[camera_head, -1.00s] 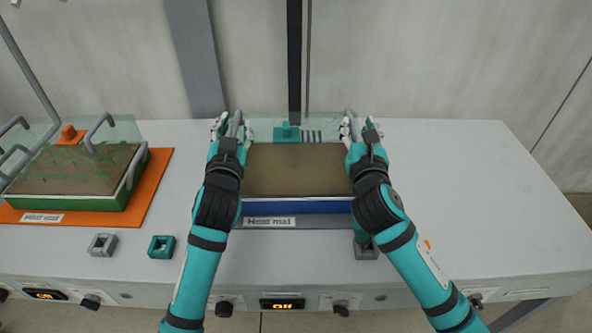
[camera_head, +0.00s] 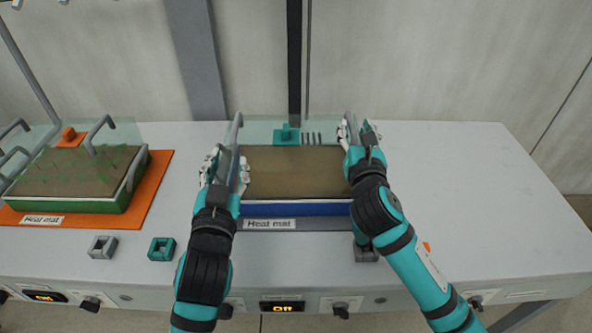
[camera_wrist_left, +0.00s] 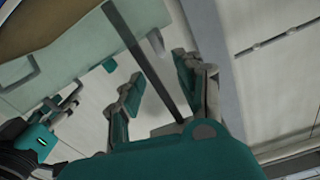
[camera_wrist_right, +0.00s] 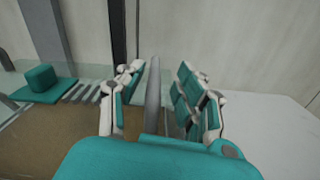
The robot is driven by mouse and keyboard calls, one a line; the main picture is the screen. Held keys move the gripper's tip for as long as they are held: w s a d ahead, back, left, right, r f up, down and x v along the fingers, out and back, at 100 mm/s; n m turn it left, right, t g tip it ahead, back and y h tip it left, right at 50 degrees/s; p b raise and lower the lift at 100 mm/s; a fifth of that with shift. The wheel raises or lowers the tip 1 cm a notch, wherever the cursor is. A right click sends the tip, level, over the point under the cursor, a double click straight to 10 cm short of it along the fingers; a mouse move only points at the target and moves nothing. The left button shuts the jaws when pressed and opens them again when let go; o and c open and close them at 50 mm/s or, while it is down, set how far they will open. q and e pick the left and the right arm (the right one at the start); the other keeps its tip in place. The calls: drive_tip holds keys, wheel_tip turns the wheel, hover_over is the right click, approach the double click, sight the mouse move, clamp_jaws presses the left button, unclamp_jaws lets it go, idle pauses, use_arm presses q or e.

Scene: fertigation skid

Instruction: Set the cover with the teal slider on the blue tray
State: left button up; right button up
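The clear cover with the teal slider (camera_head: 287,134) lies over the blue tray (camera_head: 297,209), which holds brown soil. The slider also shows in the right wrist view (camera_wrist_right: 44,84). The cover has a grey handle at each side, a left one (camera_head: 236,131) and a right one (camera_head: 349,124). My left gripper (camera_head: 225,167) is open at the tray's left side, in front of the left handle's upright end. My right gripper (camera_head: 357,130) is open around the right handle, which shows between its spread fingers in the right wrist view (camera_wrist_right: 152,95). I cannot tell how flush the cover sits.
A green tray (camera_head: 75,203) with seedlings stands on an orange mat (camera_head: 152,185) at left, with its own clear cover. A grey block (camera_head: 103,247) and a teal block (camera_head: 162,249) lie at the front. A dark post (camera_head: 295,60) rises behind. The bench's right side is clear.

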drive_tip(key=shift+s, duration=0.3)
use_arm(q)
drive_tip(key=shift+s, duration=0.45)
use_arm(e)
drive_tip(key=s, duration=1.1)
drive_tip(key=shift+s, duration=0.25)
drive_tip(key=shift+d, duration=0.1)
